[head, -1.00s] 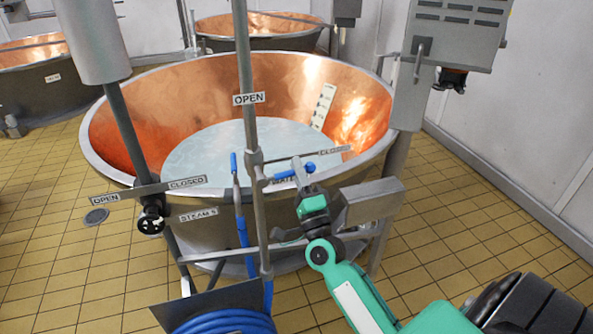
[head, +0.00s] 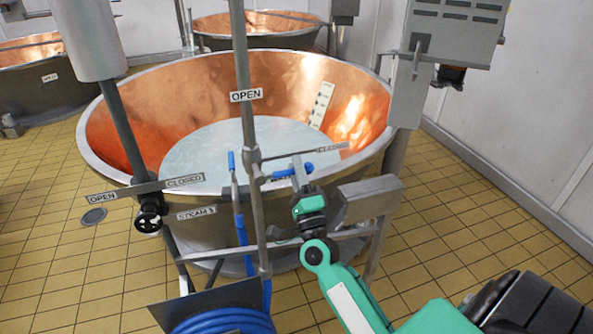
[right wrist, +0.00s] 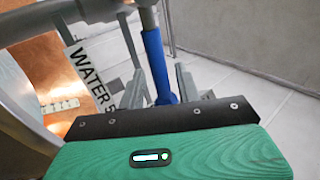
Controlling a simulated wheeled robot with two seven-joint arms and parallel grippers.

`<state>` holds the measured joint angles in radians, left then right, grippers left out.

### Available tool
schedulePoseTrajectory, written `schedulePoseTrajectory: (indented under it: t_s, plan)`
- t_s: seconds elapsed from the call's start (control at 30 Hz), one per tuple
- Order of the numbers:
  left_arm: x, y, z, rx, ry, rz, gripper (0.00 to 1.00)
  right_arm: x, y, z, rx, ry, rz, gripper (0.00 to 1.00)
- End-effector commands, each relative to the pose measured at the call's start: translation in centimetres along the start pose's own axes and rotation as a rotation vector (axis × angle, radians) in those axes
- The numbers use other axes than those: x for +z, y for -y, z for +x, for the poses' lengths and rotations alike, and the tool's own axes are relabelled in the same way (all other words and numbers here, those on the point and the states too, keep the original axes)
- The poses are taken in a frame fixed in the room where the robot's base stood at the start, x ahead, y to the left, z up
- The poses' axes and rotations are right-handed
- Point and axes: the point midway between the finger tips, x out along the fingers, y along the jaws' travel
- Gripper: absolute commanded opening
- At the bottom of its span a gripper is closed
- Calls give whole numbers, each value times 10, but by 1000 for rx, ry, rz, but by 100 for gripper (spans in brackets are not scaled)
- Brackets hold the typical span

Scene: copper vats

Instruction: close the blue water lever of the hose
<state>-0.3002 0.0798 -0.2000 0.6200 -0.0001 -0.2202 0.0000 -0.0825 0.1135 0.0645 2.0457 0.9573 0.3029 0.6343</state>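The blue water lever (head: 284,173) sticks out to the right from the upright grey pipe (head: 252,165), lying close below the CLOSED sign (head: 333,148). The OPEN sign (head: 246,95) is higher on the pipe. My right gripper (head: 301,170) is at the lever's outer part. In the right wrist view, the blue lever (right wrist: 155,62) runs between the two grey fingers (right wrist: 160,88), which stand apart on either side of it. I cannot tell whether either finger touches it. My left gripper is out of view.
A large copper vat (head: 130,110) with pale liquid stands behind the pipe. A coiled blue hose (head: 225,322) hangs below. A steam valve with a black knob (head: 149,222) is at left. A grey box (head: 455,30) is at upper right. Tiled floor is free at right.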

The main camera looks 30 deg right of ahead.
Motion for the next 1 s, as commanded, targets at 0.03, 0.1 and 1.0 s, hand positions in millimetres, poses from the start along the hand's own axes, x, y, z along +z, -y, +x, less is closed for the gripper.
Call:
schedulePoseTrajectory:
  t_s: [0.03, 0.1, 1.0]
  plan:
    - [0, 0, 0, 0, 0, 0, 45, 0, 0, 0, -1, 0, 0, 34]
    - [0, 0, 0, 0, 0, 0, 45, 0, 0, 0, -1, 1, -1, 34]
    - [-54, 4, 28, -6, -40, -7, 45, 0, -2, -131, 1, 1, 0, 34]
